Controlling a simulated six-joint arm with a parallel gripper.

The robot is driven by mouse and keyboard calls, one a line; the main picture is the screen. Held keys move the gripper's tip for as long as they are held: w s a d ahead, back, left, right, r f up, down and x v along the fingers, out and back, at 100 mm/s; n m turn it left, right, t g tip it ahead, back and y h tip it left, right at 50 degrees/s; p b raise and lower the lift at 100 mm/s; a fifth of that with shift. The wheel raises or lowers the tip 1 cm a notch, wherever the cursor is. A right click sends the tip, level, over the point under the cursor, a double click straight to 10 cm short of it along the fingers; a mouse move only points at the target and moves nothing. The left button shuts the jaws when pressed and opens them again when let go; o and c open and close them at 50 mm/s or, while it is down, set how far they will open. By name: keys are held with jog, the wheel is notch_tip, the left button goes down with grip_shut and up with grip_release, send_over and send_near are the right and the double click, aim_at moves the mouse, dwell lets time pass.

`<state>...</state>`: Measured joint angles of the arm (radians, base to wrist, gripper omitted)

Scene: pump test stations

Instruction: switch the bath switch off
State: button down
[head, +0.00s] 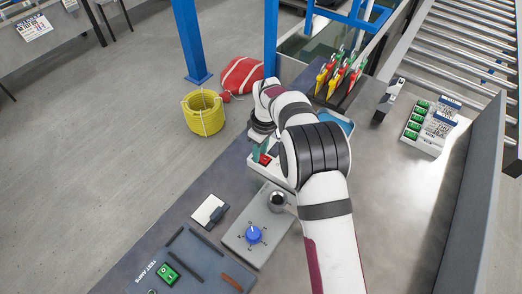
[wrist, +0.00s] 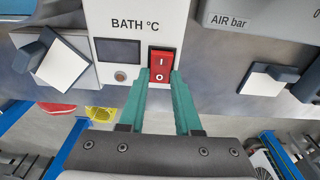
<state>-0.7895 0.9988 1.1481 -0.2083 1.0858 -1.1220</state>
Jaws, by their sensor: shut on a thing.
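The bath switch (wrist: 161,66) is a red rocker marked I above O. It sits on the white BATH °C panel (wrist: 118,18), right of a dark display (wrist: 118,50) and a small round button. I cannot tell which half is pressed in. My gripper (wrist: 161,79) has two teal fingers, shut on the switch, with one tip at each side of its lower part. In the head view, the red switch (head: 265,160) and teal fingers show beside my arm, which hides part of the white unit.
White blocks in dark holders flank the panel, left (wrist: 62,64) and right (wrist: 263,79). An AIR bar panel (wrist: 228,20) is at the right. On the bench are a blue knob (head: 254,234) and a green switch (head: 168,273). Yellow rope (head: 204,114) lies on the floor.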

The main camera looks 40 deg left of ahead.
aim_at(265, 159)
jog(key=c, duration=0.6)
grip_release()
jog(key=shift+r, duration=0.1)
notch_tip(265, 159, up, 16)
jog(key=d, duration=0.1)
jog(key=shift+d+f, duration=0.2)
jog(key=shift+d, duration=0.1)
